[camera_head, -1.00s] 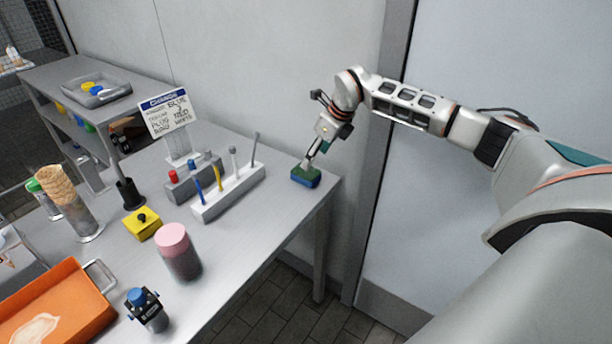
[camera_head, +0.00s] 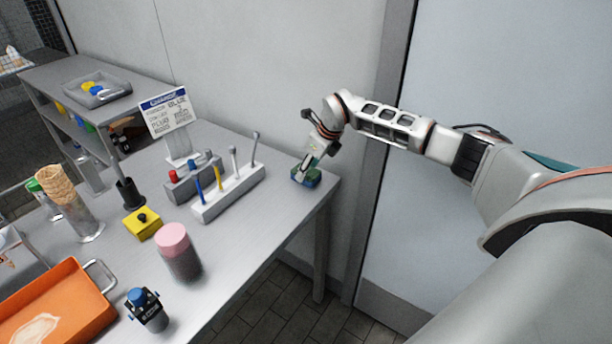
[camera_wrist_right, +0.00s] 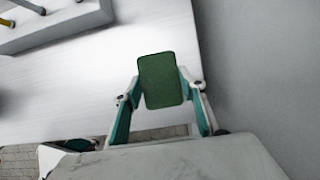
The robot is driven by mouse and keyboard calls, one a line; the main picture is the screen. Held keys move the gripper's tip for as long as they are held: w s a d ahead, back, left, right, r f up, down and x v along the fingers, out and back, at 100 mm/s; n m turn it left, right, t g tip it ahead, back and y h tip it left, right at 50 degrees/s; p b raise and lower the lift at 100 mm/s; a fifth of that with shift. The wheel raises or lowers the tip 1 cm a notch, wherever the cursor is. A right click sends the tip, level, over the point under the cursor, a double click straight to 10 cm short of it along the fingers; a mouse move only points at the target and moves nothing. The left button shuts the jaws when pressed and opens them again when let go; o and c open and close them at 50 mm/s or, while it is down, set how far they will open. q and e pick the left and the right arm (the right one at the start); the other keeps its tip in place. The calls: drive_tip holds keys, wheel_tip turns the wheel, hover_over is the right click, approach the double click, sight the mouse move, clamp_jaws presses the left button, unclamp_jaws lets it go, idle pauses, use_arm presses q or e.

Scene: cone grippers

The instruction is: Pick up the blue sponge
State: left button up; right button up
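The blue sponge (camera_head: 306,180) has a green top and sits at the far right corner of the grey table. In the right wrist view its green face (camera_wrist_right: 161,80) shows between my fingers, and its blue part is hidden. My right gripper (camera_head: 304,172) has come down over it from above. It also shows in the right wrist view (camera_wrist_right: 160,82), its fingers open, one on each side of the sponge. I cannot tell whether the fingertips touch it. My left gripper is not in view.
A white holder (camera_head: 230,195) with several upright tools stands left of the sponge. Farther left are a yellow block (camera_head: 142,223), a pink-lidded jar (camera_head: 178,251), and an orange tray (camera_head: 62,300). A wall is close behind the sponge, and the table edge is close on the right.

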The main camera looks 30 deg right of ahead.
idle(0.3)
wheel_tip(320, 180, up, 20)
drive_tip(key=shift+p, duration=0.3)
idle(0.4)
drive_tip(key=c, duration=0.3)
drive_tip(key=shift+a, duration=0.1)
